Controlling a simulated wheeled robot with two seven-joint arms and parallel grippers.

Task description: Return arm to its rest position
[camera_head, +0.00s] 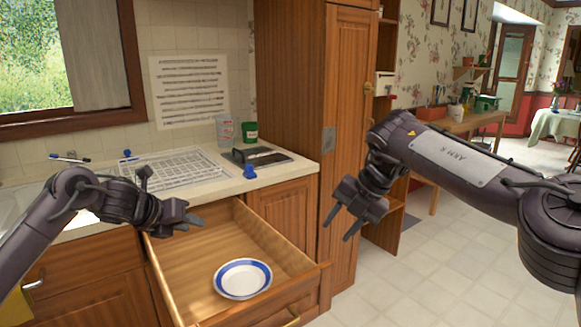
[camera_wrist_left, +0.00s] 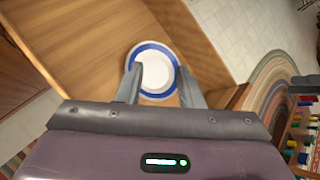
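My left gripper (camera_head: 192,220) is above the back left part of the open drawer (camera_head: 196,246). In the left wrist view its two fingers (camera_wrist_left: 160,92) stand apart, open with nothing between them. A white plate with a blue rim (camera_head: 243,279) lies in the drawer, apart from and below my left gripper. The plate (camera_wrist_left: 154,70) shows beyond the fingers in the left wrist view. My right gripper (camera_head: 341,226) hangs in front of the tall wooden cabinet (camera_head: 341,120). Its fingers point down, apart and empty.
The counter (camera_head: 229,185) holds a dish rack (camera_head: 170,168), a green container (camera_head: 250,131), a clear cup (camera_head: 225,131) and a pen (camera_head: 70,158). A side table (camera_head: 470,125) stands at the back right. The tiled floor (camera_head: 430,270) is clear around my right arm.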

